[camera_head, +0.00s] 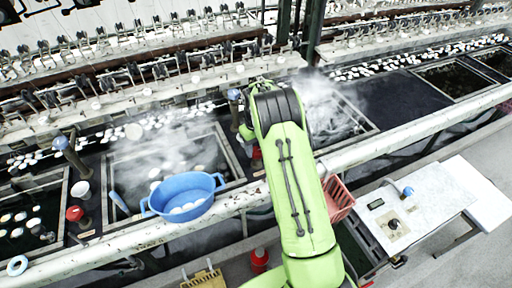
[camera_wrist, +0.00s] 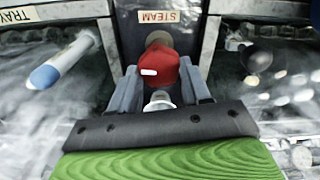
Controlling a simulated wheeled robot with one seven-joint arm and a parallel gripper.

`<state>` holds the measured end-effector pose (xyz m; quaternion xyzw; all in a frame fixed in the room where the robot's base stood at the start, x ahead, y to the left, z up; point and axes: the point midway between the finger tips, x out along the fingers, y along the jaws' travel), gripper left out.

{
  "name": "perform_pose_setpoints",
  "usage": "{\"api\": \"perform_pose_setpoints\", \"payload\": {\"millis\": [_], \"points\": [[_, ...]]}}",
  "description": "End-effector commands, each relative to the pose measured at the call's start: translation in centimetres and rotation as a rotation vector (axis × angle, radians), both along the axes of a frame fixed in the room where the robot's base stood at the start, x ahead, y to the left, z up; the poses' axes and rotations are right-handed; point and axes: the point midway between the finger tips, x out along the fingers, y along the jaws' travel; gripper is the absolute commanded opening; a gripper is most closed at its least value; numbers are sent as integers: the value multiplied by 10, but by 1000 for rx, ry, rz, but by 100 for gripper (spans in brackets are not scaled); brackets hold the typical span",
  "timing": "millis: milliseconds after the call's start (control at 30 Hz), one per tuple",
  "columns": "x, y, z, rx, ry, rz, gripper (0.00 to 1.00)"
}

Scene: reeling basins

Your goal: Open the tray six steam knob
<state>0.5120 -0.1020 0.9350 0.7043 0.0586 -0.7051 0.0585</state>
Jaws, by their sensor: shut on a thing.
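In the wrist view a red knob (camera_wrist: 160,66) with a white mark sits below a label reading STEAM (camera_wrist: 159,16). My gripper (camera_wrist: 159,74) is shut on this knob, one grey finger on each side. A small white cup-like thing (camera_wrist: 158,99) shows just under the knob, between the fingers. A TRAY label (camera_wrist: 27,15) is cut off at the left edge, so its number cannot be read. In the head view my green arm reaches over the front rail and hides the fingers; a bit of red (camera_head: 257,155) shows beside the arm.
Steaming basins lie left (camera_head: 165,160) and right of my arm. A blue bowl (camera_head: 185,196) with white cocoons stands at the front rail (camera_head: 140,238). Another red knob (camera_head: 75,213) is farther left. A pink basket (camera_head: 338,197) and a scale table (camera_head: 440,200) stand right.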

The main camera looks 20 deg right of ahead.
Motion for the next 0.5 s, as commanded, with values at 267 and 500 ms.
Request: {"api": "perform_pose_setpoints", "payload": {"millis": [267, 500], "points": [[2, 0, 2, 0, -6, 56, 17], [2, 0, 2, 0, -6, 61, 17]]}}
